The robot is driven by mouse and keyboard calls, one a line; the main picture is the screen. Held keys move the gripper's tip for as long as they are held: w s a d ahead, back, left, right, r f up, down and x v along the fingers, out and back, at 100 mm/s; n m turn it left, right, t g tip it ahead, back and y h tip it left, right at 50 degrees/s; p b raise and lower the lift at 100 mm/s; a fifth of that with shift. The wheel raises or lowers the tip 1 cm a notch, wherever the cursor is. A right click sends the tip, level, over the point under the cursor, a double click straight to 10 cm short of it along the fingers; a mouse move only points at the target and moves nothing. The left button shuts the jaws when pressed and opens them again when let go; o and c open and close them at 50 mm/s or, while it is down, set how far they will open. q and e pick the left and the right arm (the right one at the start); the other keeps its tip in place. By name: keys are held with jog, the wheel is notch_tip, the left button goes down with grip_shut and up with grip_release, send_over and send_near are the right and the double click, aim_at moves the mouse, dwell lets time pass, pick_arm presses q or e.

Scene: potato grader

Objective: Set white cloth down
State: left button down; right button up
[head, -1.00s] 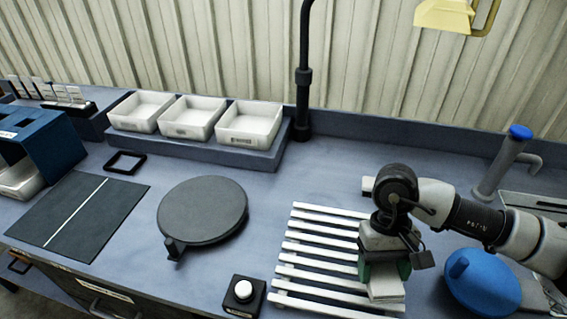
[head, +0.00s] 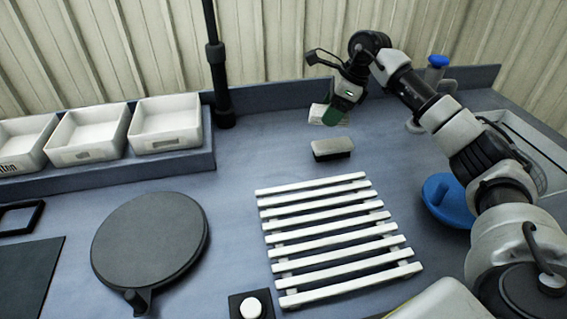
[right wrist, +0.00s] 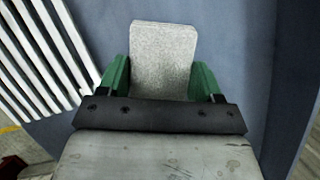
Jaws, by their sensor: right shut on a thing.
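The white cloth (head: 319,114) shows as a small pale patch at my right gripper (head: 334,116), near the back of the bench. The gripper's green fingers point down and hide part of the cloth. In the right wrist view, the cloth (right wrist: 163,60) is a pale speckled folded piece between the two green fingers of my right gripper (right wrist: 160,80), which is shut on it. I cannot tell whether the cloth touches the bench. My left gripper is not in view.
A grey-topped black block (head: 332,149) lies just in front of the gripper. A white slatted rack (head: 330,228) is nearer. A blue round lid (head: 446,200) is at right, beside my arm. A black post (head: 218,80) stands left. Bare bench (head: 265,150) lies between post and block.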

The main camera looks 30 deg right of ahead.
jog(key=p, duration=0.2)
send_over(280, 160)
jog(key=f, duration=0.4)
jog(key=d+f, duration=0.1)
jog(key=f, duration=0.1)
jog(key=shift+s+f, duration=0.35)
notch_tip(280, 160, down, 4)
jog(key=shift+r+p, duration=0.1)
jog(key=shift+p, duration=0.6)
jog(key=shift+f, duration=0.25)
jog(key=o, duration=0.9)
jog(key=shift+r, duration=0.1)
jog(key=b+v, duration=0.2)
jog(key=v, duration=1)
jog(key=shift+a+r, duration=0.1)
jog(key=shift+a, duration=0.05)
